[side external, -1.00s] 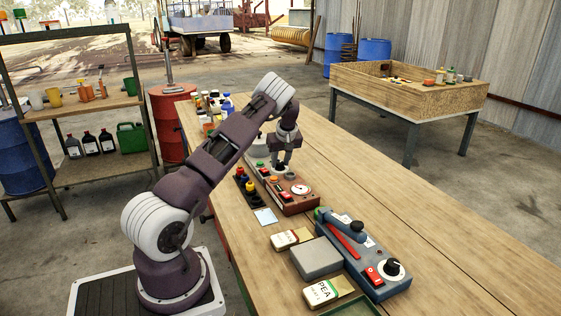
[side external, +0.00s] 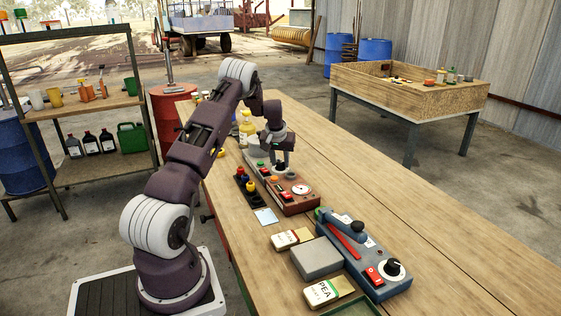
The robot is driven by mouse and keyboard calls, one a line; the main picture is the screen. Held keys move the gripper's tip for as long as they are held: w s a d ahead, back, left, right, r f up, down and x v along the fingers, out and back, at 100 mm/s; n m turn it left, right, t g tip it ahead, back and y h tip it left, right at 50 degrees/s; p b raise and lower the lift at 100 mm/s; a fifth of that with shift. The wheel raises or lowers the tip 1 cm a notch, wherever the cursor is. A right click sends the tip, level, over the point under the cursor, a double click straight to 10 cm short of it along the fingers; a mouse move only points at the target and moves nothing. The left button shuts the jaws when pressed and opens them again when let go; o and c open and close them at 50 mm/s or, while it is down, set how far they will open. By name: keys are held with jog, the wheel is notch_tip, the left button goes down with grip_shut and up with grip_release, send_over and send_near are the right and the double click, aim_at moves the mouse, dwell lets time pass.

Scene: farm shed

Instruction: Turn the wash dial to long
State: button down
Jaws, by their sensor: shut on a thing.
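My gripper (side external: 281,166) points down at the far end of the row of control boxes. It is shut on a small dark dial (side external: 280,171), which my fingers mostly hide. A separate black knob with a white face (side external: 392,268) is on the blue box (side external: 350,250) nearer the camera, well apart from my gripper.
A block of coloured plungers (side external: 247,187) stands left of the red-brown box. Seed packets (side external: 292,239) and a grey box (side external: 315,258) lie in front. A yellow bottle (side external: 247,124) stands behind my wrist. The table's right side (side external: 400,190) is clear.

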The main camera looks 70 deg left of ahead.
jog(key=m, duration=0.2)
jog(key=m+t+h, duration=0.1)
jog(key=m, duration=0.1)
jog(key=shift+s+a+m, duration=0.1)
jog(key=shift+s+m, duration=0.05)
jog(key=shift+m, duration=0.15)
jog(key=shift+a+f+m+t+h, duration=0.15)
jog(key=shift+m+h, duration=0.45)
jog(key=shift+m, duration=0.65)
jog(key=shift+d+r+m+t+h, duration=0.15)
jog(key=shift+m+h, duration=0.45)
jog(key=shift+m, duration=0.65)
jog(key=shift+a+f, duration=0.1)
jog(key=shift+s, duration=0.1)
jog(key=c, duration=1)
grip_release()
jog(key=shift+c, duration=0.2)
jog(key=v, duration=0.7)
